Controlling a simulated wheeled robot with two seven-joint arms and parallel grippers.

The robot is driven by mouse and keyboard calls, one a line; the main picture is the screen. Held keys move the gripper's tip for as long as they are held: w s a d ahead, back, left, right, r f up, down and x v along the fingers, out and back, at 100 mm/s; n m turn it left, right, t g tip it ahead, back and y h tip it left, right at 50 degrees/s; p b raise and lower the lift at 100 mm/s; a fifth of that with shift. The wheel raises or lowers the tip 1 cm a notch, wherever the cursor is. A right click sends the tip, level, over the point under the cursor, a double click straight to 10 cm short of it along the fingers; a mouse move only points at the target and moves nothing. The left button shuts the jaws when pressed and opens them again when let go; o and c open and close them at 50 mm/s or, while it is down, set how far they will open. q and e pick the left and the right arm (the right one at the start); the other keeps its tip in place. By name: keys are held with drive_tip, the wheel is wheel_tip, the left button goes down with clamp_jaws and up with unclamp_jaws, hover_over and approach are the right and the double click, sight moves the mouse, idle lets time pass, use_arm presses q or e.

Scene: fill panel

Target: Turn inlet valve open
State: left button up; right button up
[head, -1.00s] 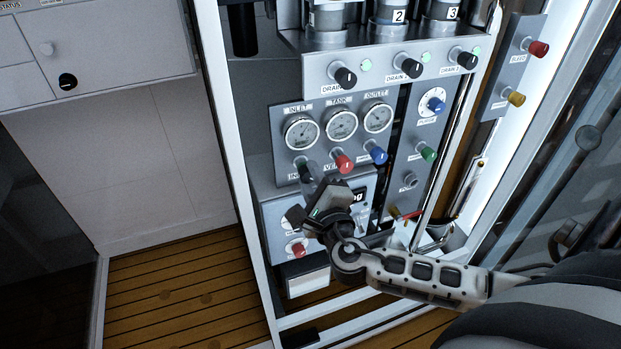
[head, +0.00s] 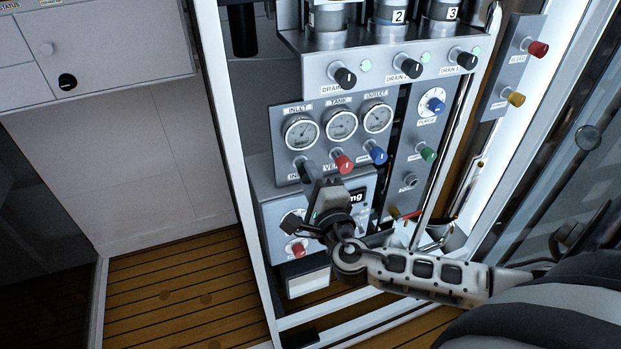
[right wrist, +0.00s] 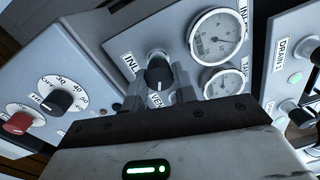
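The inlet valve is a dark knob (right wrist: 159,72) on the grey gauge panel, beside the INLET label in the right wrist view. In the head view it sits below the left gauge and is mostly hidden behind my right gripper (head: 309,172). In the right wrist view the two fingers of my right gripper (right wrist: 160,86) are apart, one on each side of the knob. I cannot tell if they touch it. My left gripper is not in view.
A red knob (head: 343,163) and a blue knob (head: 379,155) sit close to the right of the inlet valve. A box with a dial and a red button (head: 298,250) juts out below. Drain knobs (head: 344,76) stick out above.

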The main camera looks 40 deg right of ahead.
drive_tip(key=o, duration=0.4)
drive_tip(key=shift+s, duration=0.15)
drive_tip(key=b+v, duration=0.1)
drive_tip(key=v, duration=1.4)
drive_tip(key=shift+s+b, duration=0.35)
drive_tip(key=shift+s, duration=0.05)
